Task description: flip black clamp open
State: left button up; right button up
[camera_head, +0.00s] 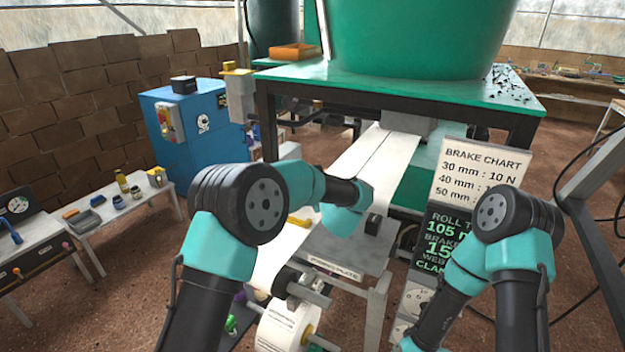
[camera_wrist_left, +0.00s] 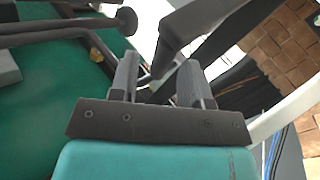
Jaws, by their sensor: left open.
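My left gripper (camera_wrist_left: 157,76) shows in the left wrist view with its two ribbed grey fingers spread apart. I see nothing held firmly between them; a thin curved bar and a dark angled piece (camera_wrist_left: 172,30) show just beyond the fingertips, and I cannot tell whether that piece is the clamp. In the head view my left arm reaches over the splice table (camera_head: 345,252), and its wrist hides the fingers. A small black block (camera_head: 373,224), which may be the black clamp, stands on that table just right of my left wrist. My right gripper is out of view.
A white paper web (camera_head: 390,165) runs down to the splice table from under the green-topped bench (camera_head: 400,88). A paper roll (camera_head: 285,330) hangs below. A brake chart sign (camera_head: 482,172) stands to the right. A blue cabinet (camera_head: 195,125) stands at the left.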

pick_arm(q)
jog(key=shift+x, duration=1.7)
grip_shut()
